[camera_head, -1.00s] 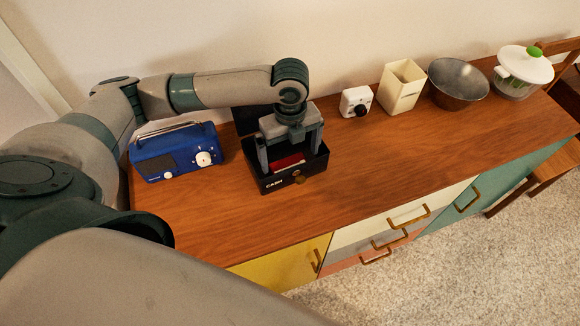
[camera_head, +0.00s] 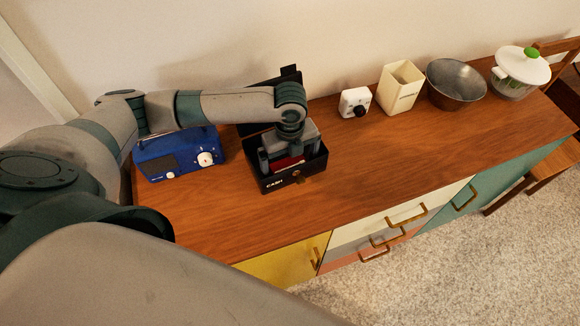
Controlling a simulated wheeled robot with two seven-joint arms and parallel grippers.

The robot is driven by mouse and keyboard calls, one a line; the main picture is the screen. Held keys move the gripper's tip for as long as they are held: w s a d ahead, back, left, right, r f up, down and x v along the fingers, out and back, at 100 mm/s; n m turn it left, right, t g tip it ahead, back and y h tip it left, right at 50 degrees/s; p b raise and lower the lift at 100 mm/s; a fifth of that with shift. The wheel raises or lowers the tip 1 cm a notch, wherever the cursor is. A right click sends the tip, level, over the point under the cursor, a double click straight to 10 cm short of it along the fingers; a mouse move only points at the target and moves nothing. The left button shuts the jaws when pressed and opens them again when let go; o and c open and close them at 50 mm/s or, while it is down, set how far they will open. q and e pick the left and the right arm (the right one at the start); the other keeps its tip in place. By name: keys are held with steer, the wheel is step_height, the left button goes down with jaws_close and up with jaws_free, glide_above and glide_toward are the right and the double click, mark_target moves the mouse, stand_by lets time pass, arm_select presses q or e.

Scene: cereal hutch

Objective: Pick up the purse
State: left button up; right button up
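A black cash box (camera_head: 275,182) with "CASH" on its front stands open on the wooden hutch top, its lid (camera_head: 290,76) raised at the back. Inside it lies a small red thing (camera_head: 287,163), perhaps the purse, mostly hidden by my gripper. My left gripper (camera_head: 290,161) points down into the box, its fingers apart on either side of the red thing. I cannot see whether the fingers touch it. My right gripper is not in view.
A blue radio (camera_head: 178,157) stands close left of the box. To the right are a white timer-like cube (camera_head: 355,102), a cream canister (camera_head: 400,90), a metal bowl (camera_head: 456,84) and a salad spinner (camera_head: 520,72). The hutch top (camera_head: 400,150) is clear in front.

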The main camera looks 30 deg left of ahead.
mark_target(290, 167)
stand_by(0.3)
arm_select(q)
steer(key=c, duration=1.1)
steer(key=shift+r, duration=0.1)
steer(key=shift+r, duration=0.6)
step_height(290, 167, up, 9)
steer(key=b, duration=0.2)
steer(key=shift+f, duration=0.15)
